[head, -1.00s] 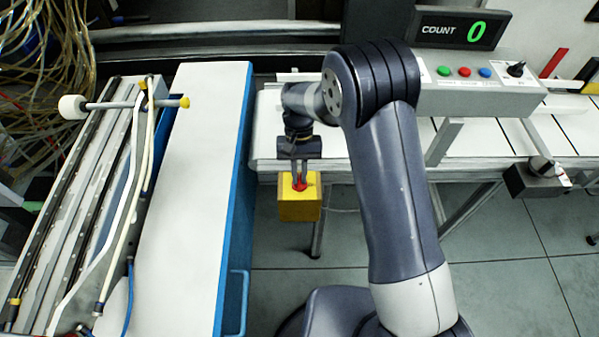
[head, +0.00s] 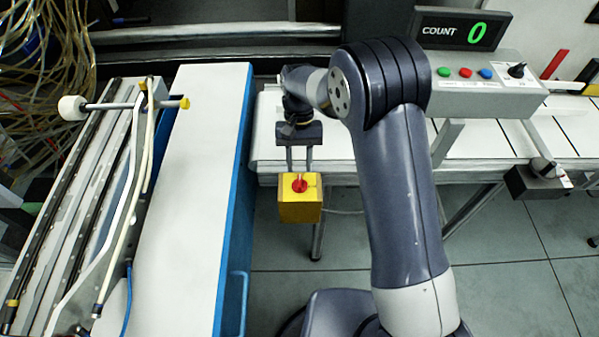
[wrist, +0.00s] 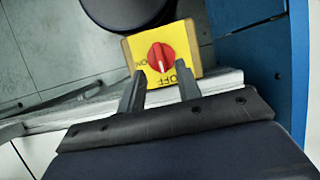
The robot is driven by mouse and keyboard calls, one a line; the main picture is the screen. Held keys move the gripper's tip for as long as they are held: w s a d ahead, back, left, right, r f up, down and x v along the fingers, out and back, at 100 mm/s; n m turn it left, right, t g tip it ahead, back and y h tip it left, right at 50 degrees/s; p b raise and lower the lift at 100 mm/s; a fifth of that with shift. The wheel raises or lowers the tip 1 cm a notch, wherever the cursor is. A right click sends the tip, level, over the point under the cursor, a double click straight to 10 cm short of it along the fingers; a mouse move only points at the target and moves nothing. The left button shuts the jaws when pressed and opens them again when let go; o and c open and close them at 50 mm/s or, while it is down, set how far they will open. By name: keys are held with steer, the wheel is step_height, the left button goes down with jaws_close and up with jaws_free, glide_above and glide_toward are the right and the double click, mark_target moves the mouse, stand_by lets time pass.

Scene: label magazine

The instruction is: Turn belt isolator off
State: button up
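The belt isolator (head: 300,207) is a yellow box with a red rotary knob (head: 299,185) on its face, hanging at the end of the white conveyor. In the wrist view the red knob (wrist: 160,57) shows a white mark pointing down toward the word OFF, and ON is printed to its left. My gripper (head: 299,170) is open, its two fingers spread and empty. In the wrist view my gripper (wrist: 160,72) has its fingertips on either side of the knob's near side, apart from it.
A white-topped blue bench (head: 190,190) stands close on the left of the isolator. The white conveyor (head: 335,143) runs behind. A grey panel (head: 470,98) holds green, red and blue buttons and a black knob. A counter display (head: 460,30) reads 0. Floor is clear in front.

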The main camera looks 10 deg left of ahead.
mark_target(300, 180)
steer(key=v, duration=0.6)
steer(key=shift+r, duration=0.3)
steer(key=shift+w+f, duration=0.1)
steer(key=x, duration=1)
steer(key=shift+f+p, duration=0.3)
steer(key=shift+p, duration=0.05)
